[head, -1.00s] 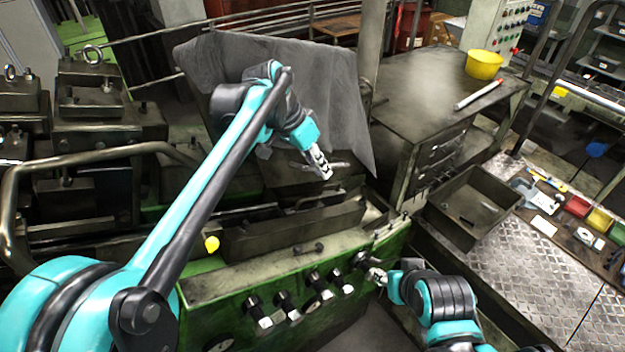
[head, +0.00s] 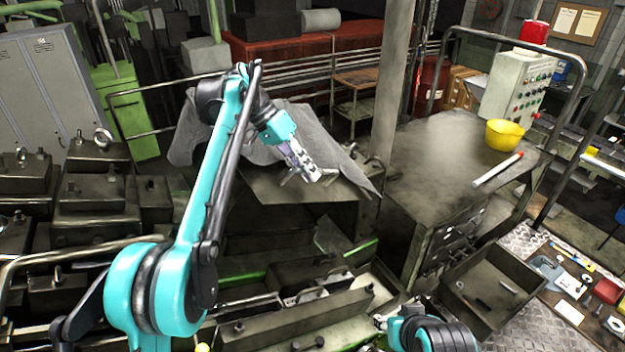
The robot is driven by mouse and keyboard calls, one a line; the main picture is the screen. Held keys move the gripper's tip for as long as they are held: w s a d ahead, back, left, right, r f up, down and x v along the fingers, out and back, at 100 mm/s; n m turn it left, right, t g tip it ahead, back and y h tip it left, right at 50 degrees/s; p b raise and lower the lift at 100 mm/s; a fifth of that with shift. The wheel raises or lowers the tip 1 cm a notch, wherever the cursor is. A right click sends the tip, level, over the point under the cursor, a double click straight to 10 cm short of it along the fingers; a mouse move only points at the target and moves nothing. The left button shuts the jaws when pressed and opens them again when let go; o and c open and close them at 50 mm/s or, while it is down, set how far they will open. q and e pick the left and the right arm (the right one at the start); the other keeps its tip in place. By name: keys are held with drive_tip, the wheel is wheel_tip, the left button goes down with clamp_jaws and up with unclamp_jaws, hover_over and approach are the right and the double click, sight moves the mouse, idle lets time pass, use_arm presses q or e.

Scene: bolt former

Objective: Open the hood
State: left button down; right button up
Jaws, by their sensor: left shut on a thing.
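The hood (head: 277,186) is a dark metal cover with a grey cloth (head: 187,140) draped over its upper part. It is tilted up, and a dark opening (head: 265,235) shows beneath its front edge. My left gripper (head: 316,176) is shut on the hood's handle (head: 294,181) near that edge. The fingers hide part of the handle. My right gripper (head: 381,322) is low in the view, at the machine's front, away from the hood. Its fingers are too small to tell whether they are open.
A metal cabinet (head: 424,180) with a yellow bowl (head: 504,135) stands to the right of the hood. A post (head: 391,90) rises behind. An open metal bin (head: 511,277) is at lower right. Heavy blocks (head: 97,190) and a bent rail (head: 50,258) lie to the left.

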use_arm(q)
drive_tip(key=shift+w+a+r, duration=0.15)
drive_tip(key=shift+w+a, duration=0.05)
drive_tip(key=shift+w, duration=0.3)
drive_tip(key=c, duration=1.6)
unclamp_jaws()
drive_tip(key=shift+s, duration=0.1)
